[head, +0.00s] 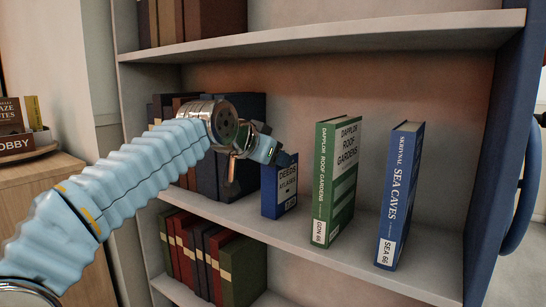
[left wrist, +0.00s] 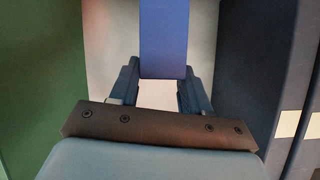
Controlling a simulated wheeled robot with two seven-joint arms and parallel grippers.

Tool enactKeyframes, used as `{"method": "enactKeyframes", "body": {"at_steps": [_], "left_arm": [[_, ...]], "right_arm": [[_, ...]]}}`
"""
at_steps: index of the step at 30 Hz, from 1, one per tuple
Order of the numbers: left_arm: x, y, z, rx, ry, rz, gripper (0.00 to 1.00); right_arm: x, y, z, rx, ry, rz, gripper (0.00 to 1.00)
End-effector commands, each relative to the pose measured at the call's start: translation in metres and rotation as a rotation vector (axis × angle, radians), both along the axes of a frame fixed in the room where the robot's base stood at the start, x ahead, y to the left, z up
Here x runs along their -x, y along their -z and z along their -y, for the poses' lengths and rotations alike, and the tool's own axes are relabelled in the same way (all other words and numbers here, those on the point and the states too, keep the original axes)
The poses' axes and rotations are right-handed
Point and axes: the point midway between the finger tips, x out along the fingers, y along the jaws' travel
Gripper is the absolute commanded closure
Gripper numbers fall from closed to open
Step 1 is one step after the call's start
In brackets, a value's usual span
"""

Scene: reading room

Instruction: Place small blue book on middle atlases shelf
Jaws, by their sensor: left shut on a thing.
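In the left wrist view the book (left wrist: 163,40) sits between the two fingers. Its lower edge is at or very near the shelf board; I cannot tell whether it touches. The gripper hides part of its top. My right gripper is not in view.
A green book (head: 337,180) stands just right of the small book, and a taller blue book (head: 400,195) farther right. Dark volumes (head: 207,175) stand close on the left. The upper shelf board (head: 330,42) is above; a lower shelf holds more books (head: 215,255).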

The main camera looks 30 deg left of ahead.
Motion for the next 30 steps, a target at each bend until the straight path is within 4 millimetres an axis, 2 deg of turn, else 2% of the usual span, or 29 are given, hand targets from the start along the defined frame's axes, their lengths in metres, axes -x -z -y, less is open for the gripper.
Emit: {"method": "enactKeyframes", "body": {"at_steps": [1,6,17,20,30], "left_arm": [[0.000,0.002,0.000,0.000,0.000,0.000,0.52],[0.000,0.001,0.000,0.000,0.000,0.000,0.28],[0.003,-0.004,0.000,0.000,-0.001,0.001,0.28],[0.017,-0.011,-0.001,-0.001,-0.001,0.003,0.28],[0.085,-0.045,-0.004,-0.001,-0.001,0.002,0.28]], "right_arm": [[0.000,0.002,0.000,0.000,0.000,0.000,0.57],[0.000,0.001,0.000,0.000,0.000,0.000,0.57],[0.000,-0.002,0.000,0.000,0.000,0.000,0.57],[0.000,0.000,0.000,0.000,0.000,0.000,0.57],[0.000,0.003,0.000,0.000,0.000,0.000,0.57]]}}
